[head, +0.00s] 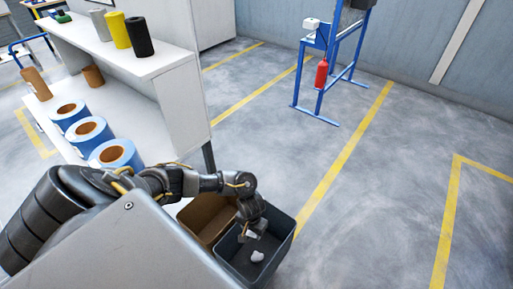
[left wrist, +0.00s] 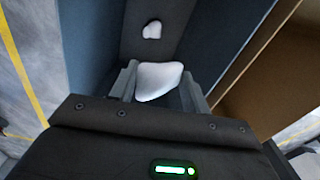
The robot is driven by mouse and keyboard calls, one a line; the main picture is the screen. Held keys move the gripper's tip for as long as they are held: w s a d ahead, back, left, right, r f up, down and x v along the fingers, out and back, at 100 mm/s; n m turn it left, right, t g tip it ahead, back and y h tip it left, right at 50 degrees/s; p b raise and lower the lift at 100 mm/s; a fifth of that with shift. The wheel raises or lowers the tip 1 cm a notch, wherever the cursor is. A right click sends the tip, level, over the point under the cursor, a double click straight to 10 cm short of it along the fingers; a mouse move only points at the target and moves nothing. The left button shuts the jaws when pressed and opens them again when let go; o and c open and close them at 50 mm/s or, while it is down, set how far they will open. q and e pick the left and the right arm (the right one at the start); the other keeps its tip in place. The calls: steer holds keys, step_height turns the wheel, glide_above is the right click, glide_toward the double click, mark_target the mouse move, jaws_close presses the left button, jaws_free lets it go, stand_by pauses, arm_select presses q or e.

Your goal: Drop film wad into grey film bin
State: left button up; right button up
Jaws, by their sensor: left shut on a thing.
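My left gripper (head: 250,233) reaches down over the open grey film bin (head: 286,238). In the left wrist view its two fingers (left wrist: 160,88) are shut on a white film wad (left wrist: 158,80), with the bin's dark walls around and beyond. A second small white wad (head: 257,256) lies on the bin floor; it also shows in the left wrist view (left wrist: 152,29), apart from the held one. My right gripper is not in view.
A brown bin (head: 203,214) stands beside the grey bin on its left. A white shelf unit (head: 185,85) with blue film rolls (head: 87,131) is at the left. A blue stand (head: 333,70) with a red extinguisher (head: 321,74) is farther back. Floor at right is clear.

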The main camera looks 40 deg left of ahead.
arm_select(q)
steer(key=o, duration=1)
step_height(320, 180, up, 11)
steer(key=p, duration=0.4)
steer(key=shift+f, duration=0.1)
